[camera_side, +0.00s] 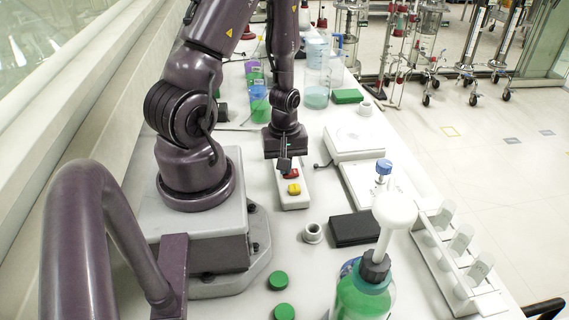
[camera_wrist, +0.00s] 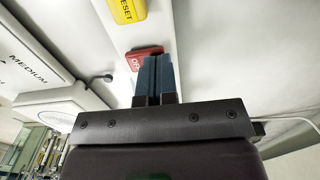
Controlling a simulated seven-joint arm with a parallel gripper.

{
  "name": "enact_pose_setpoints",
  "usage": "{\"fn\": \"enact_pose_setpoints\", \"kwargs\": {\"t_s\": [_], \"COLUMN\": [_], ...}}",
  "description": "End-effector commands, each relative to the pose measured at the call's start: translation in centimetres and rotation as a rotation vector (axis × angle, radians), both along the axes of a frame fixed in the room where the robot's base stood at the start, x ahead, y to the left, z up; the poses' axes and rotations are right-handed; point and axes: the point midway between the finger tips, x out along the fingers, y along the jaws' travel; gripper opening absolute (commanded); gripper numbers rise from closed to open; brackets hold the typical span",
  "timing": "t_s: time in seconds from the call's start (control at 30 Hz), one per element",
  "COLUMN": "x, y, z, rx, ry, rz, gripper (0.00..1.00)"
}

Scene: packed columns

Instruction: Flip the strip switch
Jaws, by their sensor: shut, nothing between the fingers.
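The strip (camera_side: 293,201) is a long white box on the bench in front of my arm's base. It carries a red switch (camera_side: 291,174) and a yellow button (camera_side: 294,189). In the wrist view the red switch (camera_wrist: 146,52) shows white lettering, partly covered by my fingers, and the yellow button (camera_wrist: 128,10) reads "RESET". My gripper (camera_side: 285,163) is shut and empty, just above the strip at the red switch. In the wrist view its blue-grey fingertips (camera_wrist: 155,60) overlap the right part of the red switch. I cannot tell whether they touch it.
A white scale (camera_side: 352,141) stands right of the strip, and a black box (camera_side: 354,229) lies nearer the camera. Green caps (camera_side: 278,280), a green bottle (camera_side: 362,295) and a tube rack (camera_side: 458,260) are in the foreground. Beakers (camera_side: 317,92) stand behind.

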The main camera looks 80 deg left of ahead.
Motion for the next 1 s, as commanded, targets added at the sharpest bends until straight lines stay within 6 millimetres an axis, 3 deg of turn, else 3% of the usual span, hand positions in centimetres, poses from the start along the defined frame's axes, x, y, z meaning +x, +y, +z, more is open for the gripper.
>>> {"fn": "enact_pose_setpoints", "kwargs": {"t_s": [0.67, 1.0], "x": [0.0, 1.3], "y": [0.0, 0.0], "z": [-0.4, 0.2], "rx": [-0.001, 0.001], "ry": [0.0, -0.002], "rz": [-0.002, -0.003], "gripper": [0.0, 0.0]}}
